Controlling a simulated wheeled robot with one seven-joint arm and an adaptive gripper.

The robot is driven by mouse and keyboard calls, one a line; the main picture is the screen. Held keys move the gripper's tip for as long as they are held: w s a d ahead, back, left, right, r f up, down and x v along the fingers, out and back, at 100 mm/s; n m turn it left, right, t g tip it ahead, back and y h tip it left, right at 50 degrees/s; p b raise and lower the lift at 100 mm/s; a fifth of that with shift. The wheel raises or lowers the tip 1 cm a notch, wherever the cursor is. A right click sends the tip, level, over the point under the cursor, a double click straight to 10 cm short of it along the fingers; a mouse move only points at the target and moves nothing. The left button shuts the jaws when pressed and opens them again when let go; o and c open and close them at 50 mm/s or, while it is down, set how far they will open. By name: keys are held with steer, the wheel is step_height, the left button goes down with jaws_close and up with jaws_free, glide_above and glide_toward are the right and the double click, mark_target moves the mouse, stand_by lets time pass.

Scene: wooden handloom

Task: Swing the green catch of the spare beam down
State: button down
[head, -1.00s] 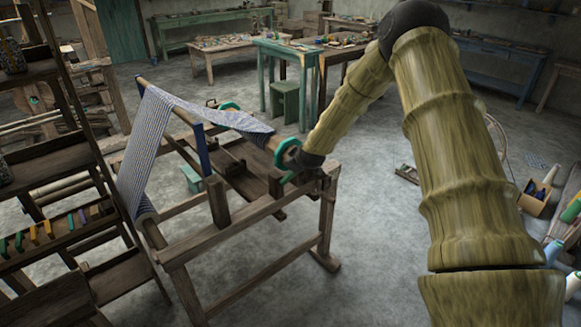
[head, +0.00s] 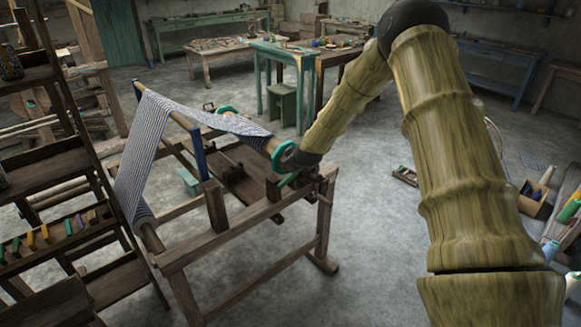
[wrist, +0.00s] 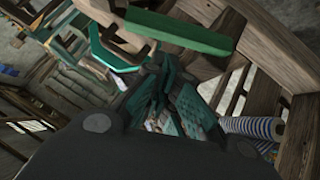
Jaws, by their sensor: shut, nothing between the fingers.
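The green catch (head: 288,180) shows as a small green piece just below the green wheel (head: 280,157) at the near right end of the loom's cloth beam (head: 255,141). In the wrist view, a long green bar, apparently the catch (wrist: 180,30), lies across the top, beyond the fingers. My gripper (head: 294,163) is at this beam end, beside the wheel and just above the catch.
The wooden loom frame (head: 245,227) stands on the grey floor, with striped cloth (head: 145,150) hanging at its left. A shelf rack (head: 50,165) stands at the left. A green table (head: 285,50) is behind.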

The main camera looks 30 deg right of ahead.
steer(key=shift+a+r+p, duration=0.2)
steer(key=shift+r, duration=0.35)
steer(key=shift+a+r+p, duration=0.15)
steer(key=shift+r, duration=0.4)
steer(key=b+v, duration=0.3)
steer(key=v, duration=0.7)
steer(key=shift+f, duration=0.2)
steer(key=shift+s+a+f, duration=0.1)
steer(key=shift+s+a, duration=0.05)
steer(key=shift+s, duration=0.05)
steer(key=s+a+f+m+g, duration=0.15)
steer(key=s+a+f, duration=0.25)
steer(key=s+f, duration=0.45)
steer(key=s+a+f+g, duration=0.2)
steer(key=s+a+f, duration=0.2)
steer(key=s+f, duration=0.4)
steer(key=s+a+f+m+g, duration=0.1)
steer(key=s+a+f, duration=0.4)
steer(key=f, duration=0.4)
steer(key=s+a+f+g, duration=0.1)
steer(key=s+a+f, duration=0.1)
steer(key=s, duration=0.8)
steer(key=s+a+f+m+g, duration=0.1)
steer(key=s+f, duration=0.3)
steer(key=s, duration=0.7)
steer(key=s+a+f+m+g, duration=0.1)
steer(key=s+a+f+g, duration=0.2)
steer(key=s, duration=0.8)
steer(key=shift+s+a+f+y, duration=0.2)
steer(key=shift+a+f+y, duration=0.2)
